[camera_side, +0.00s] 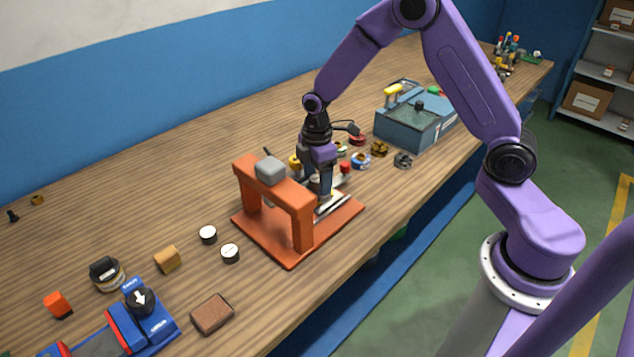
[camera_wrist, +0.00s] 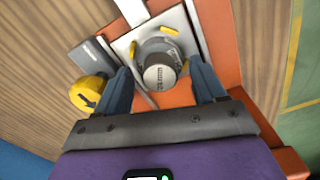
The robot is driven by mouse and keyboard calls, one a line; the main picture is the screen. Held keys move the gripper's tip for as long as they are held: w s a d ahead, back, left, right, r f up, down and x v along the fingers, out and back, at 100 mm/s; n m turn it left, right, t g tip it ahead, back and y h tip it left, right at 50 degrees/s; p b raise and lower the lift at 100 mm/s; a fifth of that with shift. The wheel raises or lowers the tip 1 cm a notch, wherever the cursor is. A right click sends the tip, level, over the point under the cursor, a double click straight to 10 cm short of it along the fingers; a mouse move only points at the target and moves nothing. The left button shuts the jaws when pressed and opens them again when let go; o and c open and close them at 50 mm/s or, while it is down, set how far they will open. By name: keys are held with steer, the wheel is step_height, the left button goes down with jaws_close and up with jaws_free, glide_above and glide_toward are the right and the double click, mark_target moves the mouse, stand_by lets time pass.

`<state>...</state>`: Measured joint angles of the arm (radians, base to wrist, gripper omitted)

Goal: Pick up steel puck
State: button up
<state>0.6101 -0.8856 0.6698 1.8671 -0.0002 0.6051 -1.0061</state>
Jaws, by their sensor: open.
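The steel puck (camera_wrist: 160,75) is a round grey metal disc with dark lettering. In the wrist view it lies on a pale square plate (camera_wrist: 185,38), between and slightly beyond the two finger ends. My gripper (camera_wrist: 163,85) is open, one blue-grey finger on either side of the puck. In the side view my gripper (camera_side: 324,194) points down just behind the orange press frame (camera_side: 275,187). The puck is mostly hidden there by the fingers and frame. I cannot tell whether the fingers touch it.
The orange bridge stands close beside my gripper. A yellow knob (camera_wrist: 92,93) with an arrow sits left in the wrist view. A teal box (camera_side: 415,122) stands behind. White-topped discs (camera_side: 230,252), a brown block (camera_side: 212,314) and a blue vise (camera_side: 140,325) lie in front.

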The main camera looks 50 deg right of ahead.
mark_target(317, 179)
jaws_close()
stand_by(0.3)
steer(key=shift+r, duration=0.55)
step_height(317, 179, up, 2)
steer(key=shift+s+r, duration=0.1)
steer(key=shift+r, duration=0.15)
steer(key=s+r, duration=0.9)
steer(key=s, duration=0.4)
steer(key=shift+s+d+r, duration=0.15)
steer(key=shift+s+d, duration=0.15)
steer(key=shift+s, duration=0.1)
